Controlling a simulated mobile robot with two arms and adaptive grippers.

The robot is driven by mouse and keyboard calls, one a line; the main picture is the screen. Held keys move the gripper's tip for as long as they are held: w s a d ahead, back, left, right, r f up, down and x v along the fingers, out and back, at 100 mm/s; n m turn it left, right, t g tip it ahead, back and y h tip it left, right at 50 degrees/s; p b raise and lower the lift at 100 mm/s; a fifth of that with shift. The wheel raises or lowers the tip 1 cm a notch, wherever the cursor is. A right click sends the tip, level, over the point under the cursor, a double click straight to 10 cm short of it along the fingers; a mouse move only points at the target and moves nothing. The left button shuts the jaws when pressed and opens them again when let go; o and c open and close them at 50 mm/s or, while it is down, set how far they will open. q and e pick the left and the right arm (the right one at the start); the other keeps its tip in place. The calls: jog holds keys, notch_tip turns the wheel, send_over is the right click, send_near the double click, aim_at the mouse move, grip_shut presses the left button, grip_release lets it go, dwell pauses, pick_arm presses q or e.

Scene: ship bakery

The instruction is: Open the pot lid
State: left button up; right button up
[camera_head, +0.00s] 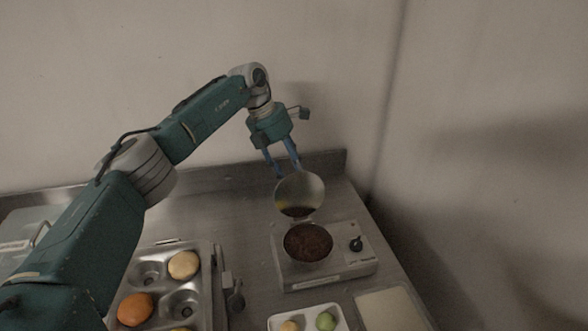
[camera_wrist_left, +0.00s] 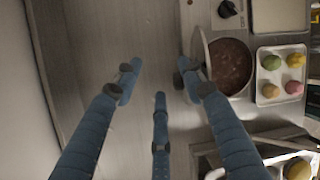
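The pot (camera_head: 308,242) sits on a hot plate at the back right of the counter, with dark brown contents showing. Its round metal lid (camera_head: 299,192) is raised and stands steeply tilted at the pot's back side. The lid shows nearly edge-on in the left wrist view (camera_wrist_left: 201,50), beside the open pot (camera_wrist_left: 231,67). My left gripper (camera_head: 287,170) is behind the lid at its upper edge, with its blue fingers spread and nothing between them. In the left wrist view the right-hand finger is close against the lid; I cannot tell whether it touches. My right gripper is not in view.
The hot plate (camera_head: 350,268) has a black knob. In front are a white tray with round coloured items (camera_head: 308,318) and a pale board (camera_head: 390,310). A metal tray with buns (camera_head: 206,290) lies left. Walls close off the back and right.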

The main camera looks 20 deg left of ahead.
pick_arm(q)
jog(key=v, duration=1.2)
jog(key=shift+s, duration=0.2)
jog(key=shift+d+f, duration=0.15)
